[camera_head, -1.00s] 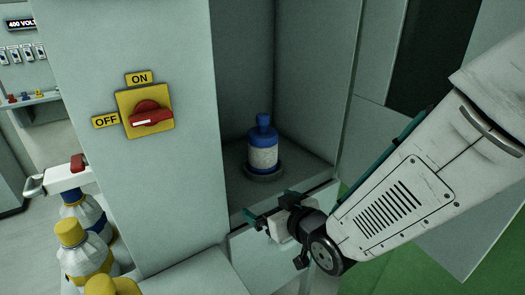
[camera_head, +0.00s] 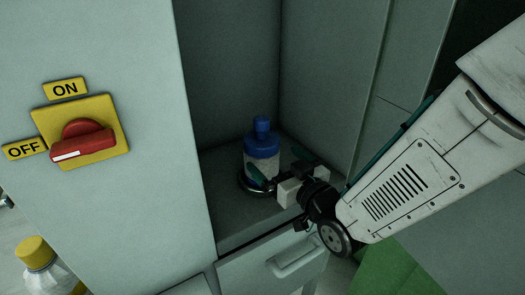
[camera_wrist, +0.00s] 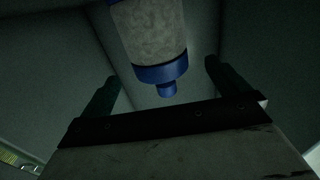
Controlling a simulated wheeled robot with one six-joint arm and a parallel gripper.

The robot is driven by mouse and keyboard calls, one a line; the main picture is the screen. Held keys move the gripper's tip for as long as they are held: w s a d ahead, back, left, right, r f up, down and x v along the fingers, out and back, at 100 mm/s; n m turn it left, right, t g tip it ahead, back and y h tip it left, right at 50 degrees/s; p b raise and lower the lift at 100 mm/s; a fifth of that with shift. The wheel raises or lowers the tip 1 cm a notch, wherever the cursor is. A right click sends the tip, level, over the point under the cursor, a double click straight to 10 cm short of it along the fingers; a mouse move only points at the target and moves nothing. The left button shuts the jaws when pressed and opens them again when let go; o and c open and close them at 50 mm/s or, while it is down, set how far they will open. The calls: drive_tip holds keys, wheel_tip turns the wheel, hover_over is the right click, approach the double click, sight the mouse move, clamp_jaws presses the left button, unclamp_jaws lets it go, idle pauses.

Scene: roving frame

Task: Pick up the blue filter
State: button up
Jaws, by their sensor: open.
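The blue filter (camera_head: 262,143) is a bottle-like cylinder with a blue cap and a pale middle band. It stands upright on a round dark base (camera_head: 246,188) inside an open cabinet bay. My gripper (camera_head: 278,168) is open just in front of the filter and partly hides its lower right side. In the wrist view the filter (camera_wrist: 152,35) appears with its cap downward in the picture, between and beyond the two open fingers (camera_wrist: 160,82). Contact between fingers and filter cannot be told.
The bay's walls stand close on the left (camera_head: 235,70) and right (camera_head: 330,80). A drawer with a handle (camera_head: 293,262) is below the bay. A red switch on a yellow plate (camera_head: 110,125) is on the left panel. A yellow-capped bottle (camera_head: 38,255) stands at lower left.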

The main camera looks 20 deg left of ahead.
sight(262, 145)
drive_tip(key=x, duration=0.7)
drive_tip(key=shift+w+a+r, duration=0.1)
drive_tip(key=shift+w+a, duration=0.1)
drive_tip(key=shift+w, duration=0.1)
drive_tip(key=c, duration=1.2)
